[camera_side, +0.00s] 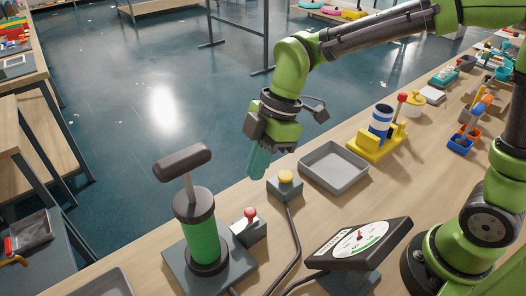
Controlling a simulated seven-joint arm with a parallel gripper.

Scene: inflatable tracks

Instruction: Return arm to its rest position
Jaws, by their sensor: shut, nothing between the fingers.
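My green arm reaches in from the right. My gripper (259,163) points down, with its teal fingers together and nothing between them. It hangs near the table's far edge, just left of and above the small grey box with a yellow button (286,178). Whether the fingertips touch anything is hard to tell, but they look apart from the button. A green pump with a dark T-handle (201,232) stands upright at the lower left.
A red-knobbed switch box (249,228) sits beside the pump. A tilted dial gauge (361,239) is at front centre. An empty grey tray (334,167) and a yellow stand with a blue-striped cylinder (378,138) are right of the gripper. Cables cross the wooden table (318,218).

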